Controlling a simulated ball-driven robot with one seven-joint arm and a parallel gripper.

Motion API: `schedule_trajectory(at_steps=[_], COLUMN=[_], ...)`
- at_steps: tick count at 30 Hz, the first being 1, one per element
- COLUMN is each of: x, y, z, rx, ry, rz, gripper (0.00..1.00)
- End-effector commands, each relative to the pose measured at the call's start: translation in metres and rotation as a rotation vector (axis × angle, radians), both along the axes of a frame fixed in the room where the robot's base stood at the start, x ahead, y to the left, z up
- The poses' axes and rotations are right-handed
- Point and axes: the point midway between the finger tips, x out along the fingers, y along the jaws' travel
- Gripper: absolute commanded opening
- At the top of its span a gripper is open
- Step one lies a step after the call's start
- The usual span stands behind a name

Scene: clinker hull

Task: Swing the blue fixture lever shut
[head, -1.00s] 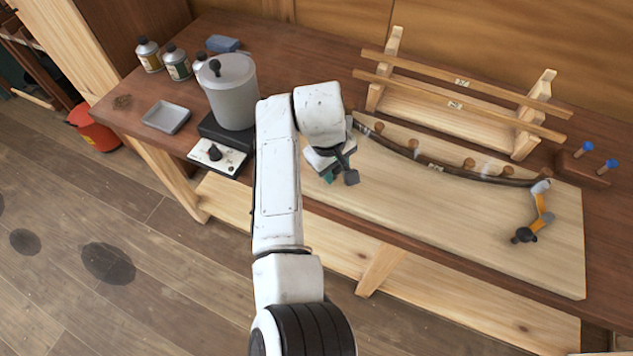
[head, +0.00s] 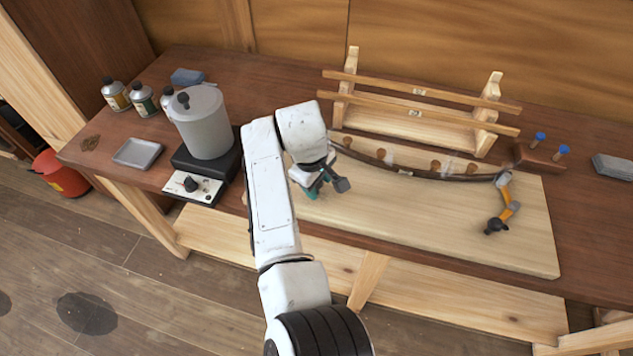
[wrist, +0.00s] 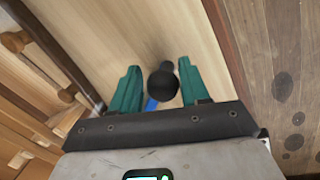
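In the wrist view the blue lever (wrist: 151,104) shows only as a short blue strip below its round black knob (wrist: 162,84). The knob lies between the two teal fingers of my gripper (wrist: 158,66), nearer the right finger. The fingers are apart, and a gap shows on the knob's left; I cannot tell whether the right finger touches it. In the head view my gripper (head: 325,183) is over the left part of the pale board (head: 400,225), and my arm and gripper hide the blue lever there.
An orange lever (head: 508,209) with a black knob stands at the board's right end. A dark curved strip (head: 440,175) runs along pegs at the back. A wooden rack (head: 410,126) stands behind. A grey pot (head: 203,125) is on the left. The board's front middle is clear.

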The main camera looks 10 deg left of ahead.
Motion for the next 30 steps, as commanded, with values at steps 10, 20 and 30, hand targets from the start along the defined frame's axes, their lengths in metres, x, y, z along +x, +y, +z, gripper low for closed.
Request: schedule_trajectory(at_steps=[10,20,30], x=[-0.001,-0.006,-0.017], y=[0.001,0.004,0.008], z=[0.000,0.035,0.092], rx=[0.000,0.002,0.001], ry=[0.002,-0.003,0.001], rz=[0.002,0.002,0.001], gripper=[0.60,0.60,0.60])
